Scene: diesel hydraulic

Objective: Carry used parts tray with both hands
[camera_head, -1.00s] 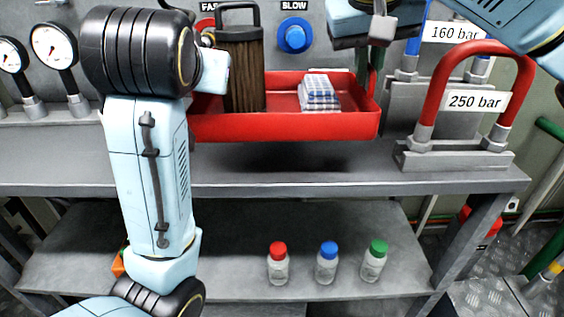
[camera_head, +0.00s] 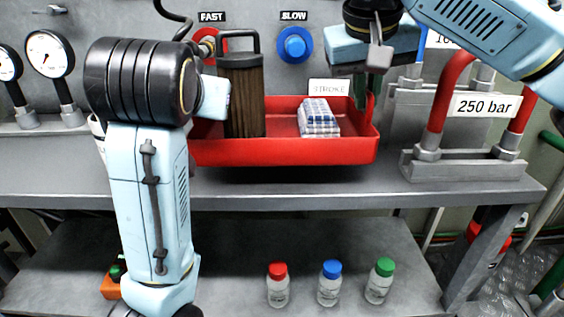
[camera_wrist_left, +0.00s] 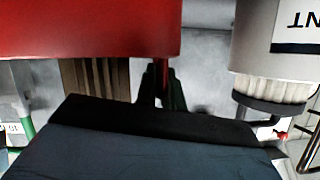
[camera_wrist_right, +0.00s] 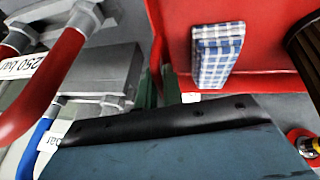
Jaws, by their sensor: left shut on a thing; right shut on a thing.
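The red used parts tray (camera_head: 290,152) is level and appears slightly above the grey bench, with a dark shadow under it. A brown pleated filter (camera_head: 243,100) with a dark handle stands in its left part. A folded blue-and-white checked cloth (camera_head: 318,118) lies to the right of it. My right gripper (camera_head: 372,88) is shut on the tray's right end; its fingers also show in the right wrist view (camera_wrist_right: 160,88). My left gripper (camera_wrist_left: 161,88) is shut on the tray's other end in the left wrist view; my arm mostly hides it in the head view.
A red hose loop marked 250 bar (camera_head: 482,105) stands on a grey block right of the tray. Gauges (camera_head: 50,53) stand at the left. A white container (camera_wrist_left: 275,60) is close to my left gripper. Bottles (camera_head: 329,284) stand on the lower shelf. The bench front is clear.

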